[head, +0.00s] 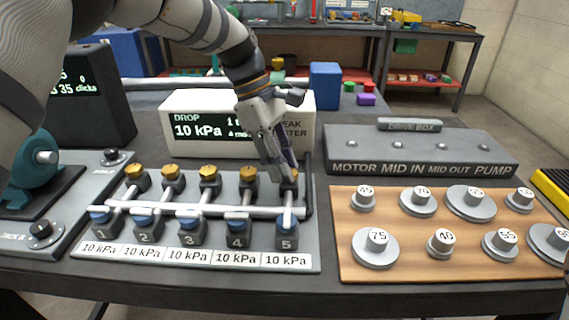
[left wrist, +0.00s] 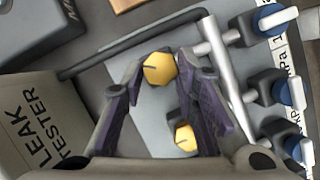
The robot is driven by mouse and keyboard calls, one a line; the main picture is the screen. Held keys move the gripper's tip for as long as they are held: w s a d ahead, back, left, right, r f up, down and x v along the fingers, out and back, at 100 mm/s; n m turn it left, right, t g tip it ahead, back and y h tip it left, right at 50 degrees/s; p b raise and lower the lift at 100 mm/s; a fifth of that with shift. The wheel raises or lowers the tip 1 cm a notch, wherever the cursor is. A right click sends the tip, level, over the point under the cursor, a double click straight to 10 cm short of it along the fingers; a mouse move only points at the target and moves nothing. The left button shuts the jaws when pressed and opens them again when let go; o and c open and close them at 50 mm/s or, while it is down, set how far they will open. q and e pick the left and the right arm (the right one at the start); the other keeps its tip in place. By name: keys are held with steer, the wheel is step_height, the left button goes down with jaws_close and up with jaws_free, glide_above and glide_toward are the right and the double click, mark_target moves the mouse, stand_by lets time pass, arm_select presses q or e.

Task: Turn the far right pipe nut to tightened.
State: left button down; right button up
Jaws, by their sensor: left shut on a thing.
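The far right pipe nut (left wrist: 159,69) is yellow brass with a dark line on its top, on the back row of the pipe panel (head: 312,236). My left gripper (head: 288,172) reaches down over it from behind and hides most of it in the head view. In the left wrist view the gripper's purple-grey fingers stand on either side of the nut, shut on it. The neighbouring nut (left wrist: 186,138) lies below, by the base of the fingers; it also shows in the head view (head: 248,172). My right gripper is not in view.
Blue-handled valves (head: 286,225) line the front, above labels reading 10 kPa. The leak tester (head: 200,148) stands close behind the nuts. To the right are a wooden board (head: 350,268) with numbered pulleys and a grey drive box (head: 420,150). A blue block (head: 324,84) stands behind.

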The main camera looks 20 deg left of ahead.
arm_select(q)
steer(key=m, duration=0.2)
steer(key=m+g+b, duration=0.1)
steer(key=m, duration=0.1)
steer(key=m+g+b, duration=0.1)
steer(key=m, duration=0.1)
steer(key=shift+w+d+f+y, duration=0.15)
steer(key=shift+w+f+y, duration=0.15)
steer(key=shift+f+y, duration=0.1)
steer(key=shift+w+d+r+m+g+y+b, duration=0.15)
steer(key=shift+m+g+y+b, duration=0.35)
steer(key=shift+m, duration=0.7)
steer(key=shift+s+d+r+m+g+y+b, duration=0.1)
steer(key=shift+m+g+y+b, duration=0.1)
steer(key=shift+m+b, duration=0.75)
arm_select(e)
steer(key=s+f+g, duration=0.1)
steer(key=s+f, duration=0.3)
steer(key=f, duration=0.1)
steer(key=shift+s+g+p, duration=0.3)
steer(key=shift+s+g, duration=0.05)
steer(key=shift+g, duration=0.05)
arm_select(q)
steer(key=shift+m, duration=0.45)
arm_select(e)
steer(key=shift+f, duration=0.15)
